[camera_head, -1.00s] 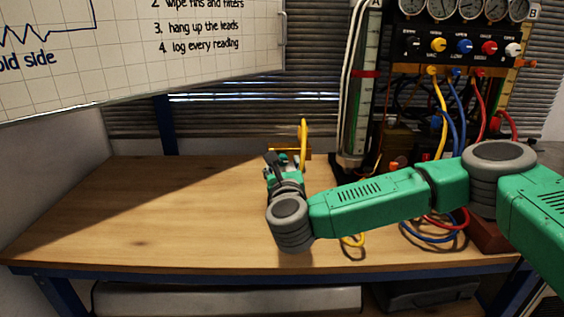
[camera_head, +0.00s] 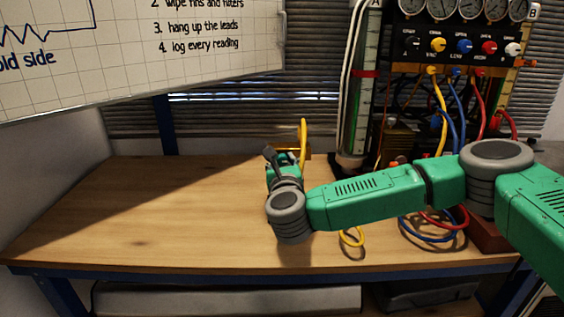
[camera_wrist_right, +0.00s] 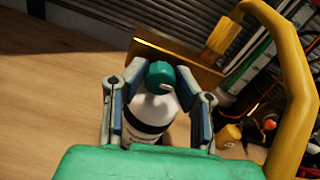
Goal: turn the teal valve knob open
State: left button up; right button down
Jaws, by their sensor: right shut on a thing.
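The teal valve knob (camera_wrist_right: 160,74) sits on top of a white bottle (camera_wrist_right: 152,108) with a dark band, in the right wrist view. My right gripper (camera_wrist_right: 158,76) has its two fingers on either side of the knob, with the tips closed on it. A pale mark shows on the knob's side. In the head view my right gripper (camera_head: 282,160) is over the back middle of the bench and hides the knob and bottle. My left gripper is not in view.
A brass plate (camera_wrist_right: 178,62) stands just behind the knob. A thick yellow loop (camera_wrist_right: 292,80) rises close on the right; it also shows in the head view (camera_head: 303,142). The gauge rig (camera_head: 460,55) with coloured leads stands at the right. The wooden bench (camera_head: 140,205) is clear at left.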

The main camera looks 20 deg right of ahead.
jog(key=n+p, duration=0.1)
jog(key=n, duration=0.4)
jog(key=n+p, duration=0.1)
jog(key=n, duration=0.3)
jog(key=shift+a+n, duration=0.1)
jog(key=shift+n, duration=0.2)
jog(key=n+p, duration=0.2)
jog(key=n, duration=0.4)
jog(key=shift+f, duration=0.1)
jog(key=shift+s+f+n+p, duration=0.15)
jog(key=shift+n+p, duration=0.15)
jog(key=shift+n, duration=0.7)
jog(key=shift+f, duration=0.1)
jog(key=c, duration=1.3)
grip_release()
jog(key=shift+a, duration=0.1)
